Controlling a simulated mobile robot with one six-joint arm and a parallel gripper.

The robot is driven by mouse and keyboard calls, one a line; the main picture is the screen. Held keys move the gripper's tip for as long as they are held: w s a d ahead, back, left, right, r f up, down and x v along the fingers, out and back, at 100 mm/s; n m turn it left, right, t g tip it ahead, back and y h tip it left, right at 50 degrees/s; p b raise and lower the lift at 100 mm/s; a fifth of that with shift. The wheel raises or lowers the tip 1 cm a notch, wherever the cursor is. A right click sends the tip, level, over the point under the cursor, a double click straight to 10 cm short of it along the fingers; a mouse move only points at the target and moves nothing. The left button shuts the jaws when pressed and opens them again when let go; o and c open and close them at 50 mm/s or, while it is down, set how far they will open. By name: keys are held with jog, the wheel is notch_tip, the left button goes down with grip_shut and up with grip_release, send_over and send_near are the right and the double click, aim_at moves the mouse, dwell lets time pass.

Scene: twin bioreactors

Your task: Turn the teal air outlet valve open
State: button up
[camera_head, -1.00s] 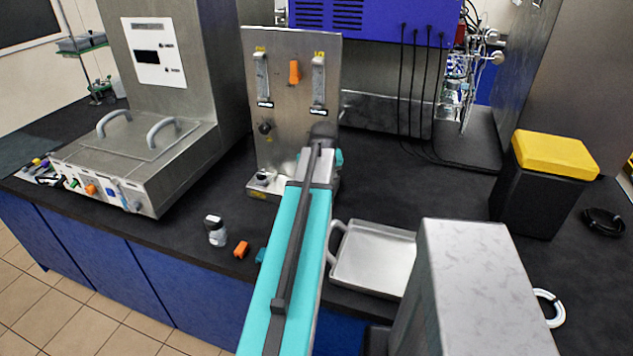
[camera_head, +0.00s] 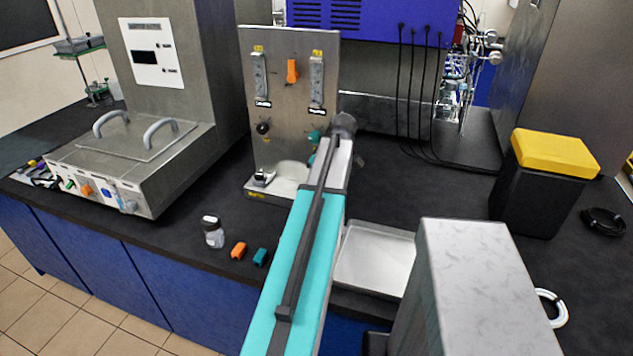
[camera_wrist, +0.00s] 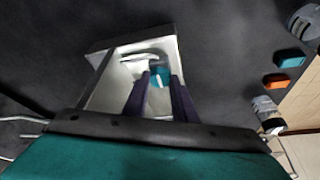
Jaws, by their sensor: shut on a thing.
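In the wrist view, my gripper (camera_wrist: 160,92) has its two dark fingers on either side of a small teal part with a white mark, which I take for the teal valve (camera_wrist: 161,73). The jaws are shut on it. Their exact contact is small and blurred. In the head view, a teal knob (camera_head: 314,136) shows on the upright metal panel (camera_head: 284,135), below the right flow meter. I cannot tell whether it is the same part. My arm covers the panel's lower right, and my fingertips are hidden there.
The panel also has an orange knob (camera_head: 292,70) and a black knob (camera_head: 263,128). A small bottle (camera_head: 213,232), an orange block (camera_head: 238,251) and a teal block (camera_head: 260,257) stand near the bench's front edge. A metal tray (camera_head: 375,258) lies right of my arm.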

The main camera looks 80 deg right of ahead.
jog(key=shift+s, duration=0.25)
jog(key=o, duration=1)
jog(key=shift+s, duration=0.1)
jog(key=shift+o, duration=0.2)
jog(key=shift+w, duration=0.2)
jog(key=shift+r, duration=0.15)
jog(key=b+v, duration=0.2)
jog(key=v, duration=1.1)
jog(key=shift+s+r+b, duration=0.15)
jog(key=shift+r+b, duration=0.1)
jog(key=shift+b, duration=0.15)
